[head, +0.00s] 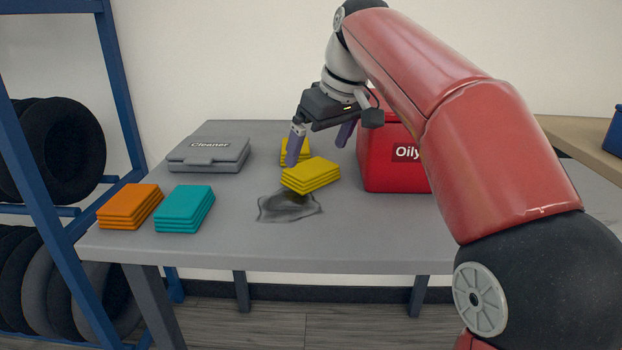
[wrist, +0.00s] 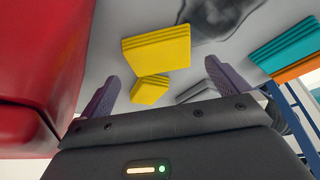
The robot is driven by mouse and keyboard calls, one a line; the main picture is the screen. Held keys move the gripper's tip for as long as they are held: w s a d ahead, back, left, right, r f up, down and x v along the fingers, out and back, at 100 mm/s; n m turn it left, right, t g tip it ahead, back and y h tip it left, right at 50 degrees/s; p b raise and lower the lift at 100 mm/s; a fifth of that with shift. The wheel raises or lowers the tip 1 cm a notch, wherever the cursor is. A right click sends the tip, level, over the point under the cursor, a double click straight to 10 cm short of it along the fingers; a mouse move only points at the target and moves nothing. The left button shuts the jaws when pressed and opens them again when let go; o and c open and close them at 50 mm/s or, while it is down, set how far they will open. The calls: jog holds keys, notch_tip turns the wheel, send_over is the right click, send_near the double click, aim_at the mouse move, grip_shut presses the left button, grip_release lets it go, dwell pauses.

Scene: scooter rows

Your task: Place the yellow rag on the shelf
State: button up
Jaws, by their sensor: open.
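Two folded yellow rags lie on the grey table (head: 230,248). The nearer yellow rag (head: 311,174) is just behind the crumpled dark grey cloth (head: 285,207); I cannot tell whether its edge rests on it. The farther yellow rag (head: 303,147) is partly hidden by my gripper. In the wrist view the nearer one (wrist: 157,48) looks larger and the farther one (wrist: 150,90) smaller. My gripper (head: 316,154) is open and empty above the table, by the yellow rags, with its fingers pointing down. A blue shelf rack (head: 118,85) stands at the left.
Orange rags (head: 130,205), teal rags (head: 184,208) and a grey Cleaner case (head: 208,155) sit on the table's left half. A red box marked "Oily" (head: 385,165) stands right of the yellow rags. Black tyres (head: 58,150) fill parts of the rack. The table's front strip is clear.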

aim_at(311, 167)
jog(key=b+x, duration=0.1)
jog(key=x, duration=0.4)
jog(key=shift+r, duration=0.1)
jog(key=c, duration=0.8)
jog(key=shift+r, duration=0.15)
